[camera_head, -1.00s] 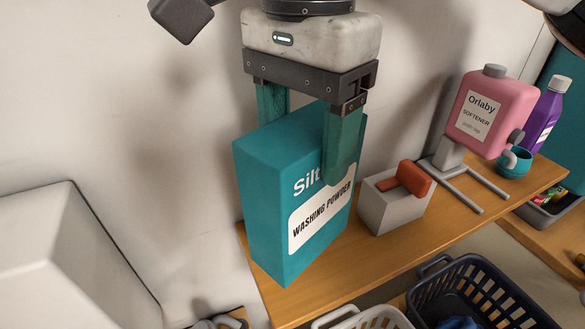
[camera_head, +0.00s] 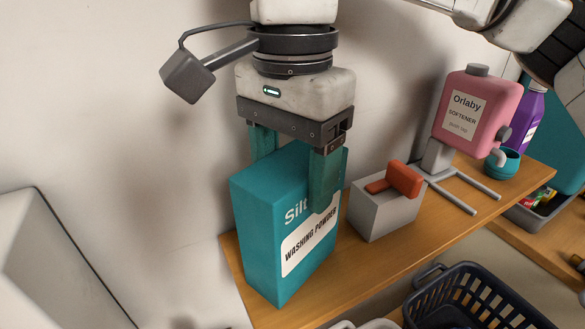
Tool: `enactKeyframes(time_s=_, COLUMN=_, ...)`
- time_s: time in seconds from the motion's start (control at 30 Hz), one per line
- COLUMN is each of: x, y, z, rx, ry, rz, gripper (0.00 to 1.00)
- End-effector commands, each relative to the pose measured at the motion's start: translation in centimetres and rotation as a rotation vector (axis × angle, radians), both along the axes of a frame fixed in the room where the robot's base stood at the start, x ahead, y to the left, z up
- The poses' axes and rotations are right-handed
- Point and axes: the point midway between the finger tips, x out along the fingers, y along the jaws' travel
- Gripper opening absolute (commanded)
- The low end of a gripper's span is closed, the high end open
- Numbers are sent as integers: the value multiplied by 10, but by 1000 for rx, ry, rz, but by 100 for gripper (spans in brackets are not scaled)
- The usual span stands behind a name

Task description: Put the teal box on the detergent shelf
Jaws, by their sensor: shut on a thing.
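The teal box (camera_head: 255,215) of washing powder, labelled "Silt", stands upright at the left end of the wooden detergent shelf (camera_head: 350,272). Its base appears to be at the shelf surface; I cannot tell whether it touches. My gripper (camera_head: 294,172) is above it, pointing down, with its two teal fingers on either side of the box's upper part. The gripper is shut on the box. The far finger is partly hidden behind the box, and the near finger covers part of the label.
Right of the box stands a grey container (camera_head: 385,215) with an orange-red piece (camera_head: 403,180) on top. Further right are a pink softener bottle (camera_head: 475,112) on a grey stand, a teal cup (camera_head: 504,163) and a purple bottle (camera_head: 528,120). A dark basket (camera_head: 470,300) is below the shelf.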

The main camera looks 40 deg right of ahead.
Motion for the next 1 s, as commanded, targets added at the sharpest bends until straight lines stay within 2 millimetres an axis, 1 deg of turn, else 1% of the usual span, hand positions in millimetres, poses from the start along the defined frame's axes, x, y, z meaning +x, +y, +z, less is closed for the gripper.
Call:
enactKeyframes(time_s=0.03, x=0, y=0, z=-1, rx=0, ry=0, rz=0, gripper=69)
enactKeyframes(time_s=0.27, x=0, y=0, z=0, rx=0, ry=0, rz=0, gripper=91)
enactKeyframes(time_s=0.5, x=0, y=0, z=0, rx=0, ry=0, rz=0, gripper=92)
enactKeyframes(time_s=0.67, x=0, y=0, z=9, rx=-1, ry=-1, rz=-1, gripper=92)
enactKeyframes(time_s=0.77, x=1, y=0, z=24, rx=-1, ry=-3, rz=-1, gripper=92)
enactKeyframes(time_s=1.0, x=1, y=0, z=75, rx=-1, ry=-2, rz=-1, gripper=92)
